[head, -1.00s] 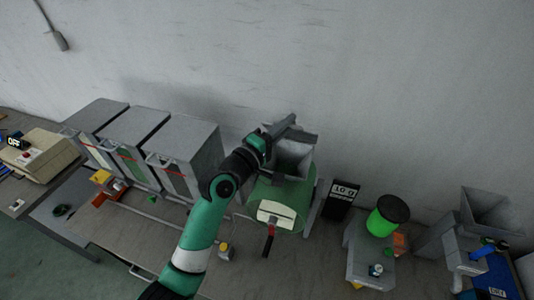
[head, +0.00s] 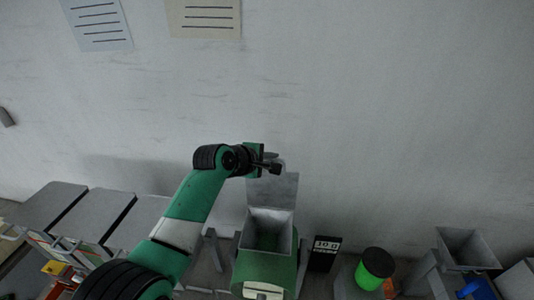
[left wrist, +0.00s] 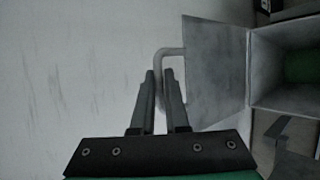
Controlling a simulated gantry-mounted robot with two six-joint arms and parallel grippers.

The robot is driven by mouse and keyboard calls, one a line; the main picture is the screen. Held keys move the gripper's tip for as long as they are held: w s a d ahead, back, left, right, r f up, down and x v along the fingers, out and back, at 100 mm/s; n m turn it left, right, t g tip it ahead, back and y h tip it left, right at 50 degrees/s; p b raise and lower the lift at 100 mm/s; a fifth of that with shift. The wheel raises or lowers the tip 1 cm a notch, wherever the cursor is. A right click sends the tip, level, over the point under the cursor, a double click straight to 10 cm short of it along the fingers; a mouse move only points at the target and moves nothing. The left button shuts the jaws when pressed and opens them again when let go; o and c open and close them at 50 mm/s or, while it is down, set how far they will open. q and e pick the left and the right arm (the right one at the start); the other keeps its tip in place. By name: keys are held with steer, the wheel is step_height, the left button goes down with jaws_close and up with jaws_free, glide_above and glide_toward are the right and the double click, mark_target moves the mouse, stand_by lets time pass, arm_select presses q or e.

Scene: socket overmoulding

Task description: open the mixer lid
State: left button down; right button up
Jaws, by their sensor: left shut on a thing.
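The mixer (head: 262,276) is a green drum with a grey square hopper (head: 289,236) on top. Its grey lid (head: 283,190) stands up at the hopper's back edge, and the hopper mouth is uncovered. My left gripper (head: 276,165) is at the top edge of the raised lid. In the left wrist view the lid (left wrist: 222,78) stands beside the open hopper (left wrist: 290,52), whose inside shows green. There the two fingers (left wrist: 160,100) are shut on the lid's grey loop handle (left wrist: 165,52). My right gripper is in neither view.
A black display (head: 325,254) stands to the right of the mixer. Beyond it are a green container with a black top (head: 375,268) and a grey hopper (head: 467,250). The wall is close behind the lid.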

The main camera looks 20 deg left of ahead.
arm_select(q)
steer(key=shift+w, duration=0.1)
stand_by(0.4)
steer(key=c, duration=0.9)
jaws_free()
